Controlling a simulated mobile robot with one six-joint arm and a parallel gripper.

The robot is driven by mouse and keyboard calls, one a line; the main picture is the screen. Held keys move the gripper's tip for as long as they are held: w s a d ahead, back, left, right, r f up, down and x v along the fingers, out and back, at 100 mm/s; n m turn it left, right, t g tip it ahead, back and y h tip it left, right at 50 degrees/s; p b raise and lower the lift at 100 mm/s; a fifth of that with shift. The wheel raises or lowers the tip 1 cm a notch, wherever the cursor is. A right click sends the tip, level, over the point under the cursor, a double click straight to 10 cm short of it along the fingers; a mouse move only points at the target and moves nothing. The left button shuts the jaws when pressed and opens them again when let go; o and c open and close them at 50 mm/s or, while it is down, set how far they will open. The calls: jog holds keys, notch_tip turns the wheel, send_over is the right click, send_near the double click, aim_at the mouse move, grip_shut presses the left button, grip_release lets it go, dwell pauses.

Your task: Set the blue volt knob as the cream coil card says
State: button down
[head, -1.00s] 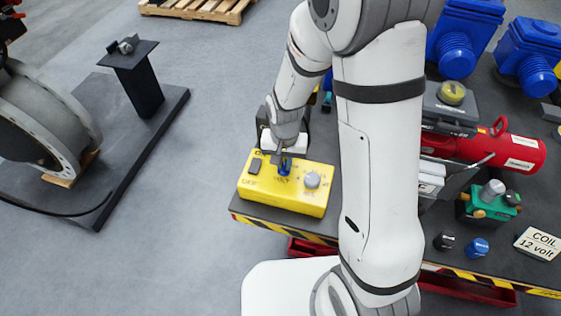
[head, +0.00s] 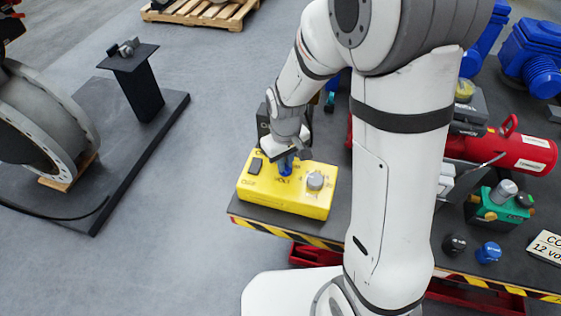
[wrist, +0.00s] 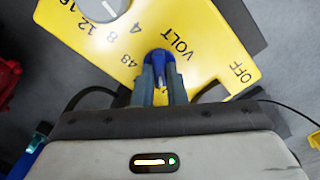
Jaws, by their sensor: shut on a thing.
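The blue volt knob (head: 285,167) sits on the top of the yellow box (head: 262,195). In the wrist view the blue knob (wrist: 160,58) stands between the fingers of my gripper (wrist: 162,80), which is shut on it. The word VOLT is printed beside it, and 48 is printed by its left side. The fingers cover part of the knob and its surroundings, and I cannot read its setting. My gripper (head: 288,158) comes down from above in the head view. The cream coil card (head: 548,247) is cut off at the right edge; it showed "COIL 12 volt" earlier.
A grey knob (head: 315,181) with a numbered scale is on the same box, near the blue knob. OFF is printed at the box's other end. A black knob (head: 454,244), another blue knob (head: 488,252) and a green block (head: 494,212) stand on the bench at right.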

jog(key=shift+w+r, duration=0.15)
jog(key=shift+w, duration=0.05)
dwell(0.4)
jog(key=c, duration=1.5)
grip_release()
jog(key=shift+o, duration=0.2)
jog(key=shift+s, duration=0.1)
notch_tip(320, 180, up, 7)
jog(key=shift+r+b, duration=0.1)
jog(key=shift+b, duration=0.3)
jog(key=shift+r, duration=0.2)
jog(key=shift+d, duration=0.1)
